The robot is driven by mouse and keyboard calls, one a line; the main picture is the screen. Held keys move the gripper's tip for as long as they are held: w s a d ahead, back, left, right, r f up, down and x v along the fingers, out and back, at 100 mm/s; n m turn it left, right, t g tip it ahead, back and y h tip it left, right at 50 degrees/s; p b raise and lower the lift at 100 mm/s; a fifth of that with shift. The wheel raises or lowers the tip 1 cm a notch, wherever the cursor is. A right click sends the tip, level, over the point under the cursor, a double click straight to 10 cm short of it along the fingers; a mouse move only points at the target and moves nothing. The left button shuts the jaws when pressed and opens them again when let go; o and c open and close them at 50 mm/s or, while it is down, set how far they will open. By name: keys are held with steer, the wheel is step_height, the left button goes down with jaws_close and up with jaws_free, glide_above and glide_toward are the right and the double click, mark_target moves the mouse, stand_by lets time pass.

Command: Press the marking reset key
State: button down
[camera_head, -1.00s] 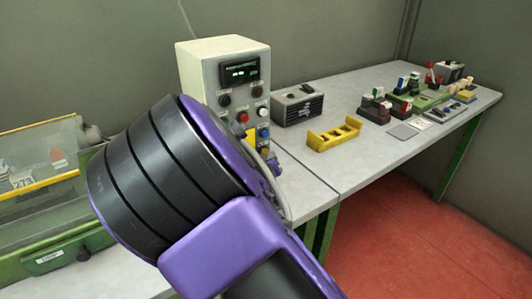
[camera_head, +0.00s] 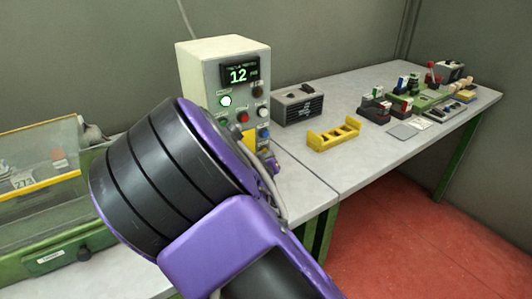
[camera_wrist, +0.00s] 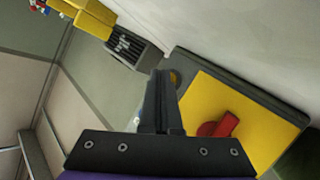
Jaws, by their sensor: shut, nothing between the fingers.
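A pale control box (camera_head: 196,72) stands on the bench in the head view. Its display (camera_head: 240,72) reads 12 and a green-white lamp (camera_head: 226,101) is lit. Below are a red button (camera_head: 243,117), a white button (camera_head: 262,113) and a blue button (camera_head: 263,132). Their labels are too small to read, so I cannot tell which is the reset key. My gripper (camera_wrist: 160,75) is shut and empty in the wrist view, its tips beside a yellow panel (camera_wrist: 212,92) with a red rotary knob (camera_wrist: 217,125). My arm hides the gripper in the head view.
A dark vented box (camera_head: 298,106) and a yellow rack (camera_head: 333,135) stand right of the control box. Small parts on a green base (camera_head: 425,100) are farther right. A clear-covered green machine (camera_head: 45,255) is at left. Bare bench lies around the rack.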

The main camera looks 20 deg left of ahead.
steer(key=shift+s+d, duration=0.55)
steer(key=shift+d, duration=0.05)
steer(key=shift+d, duration=0.1)
steer(key=shift+s+d, duration=1.65)
steer(key=shift+d, duration=0.15)
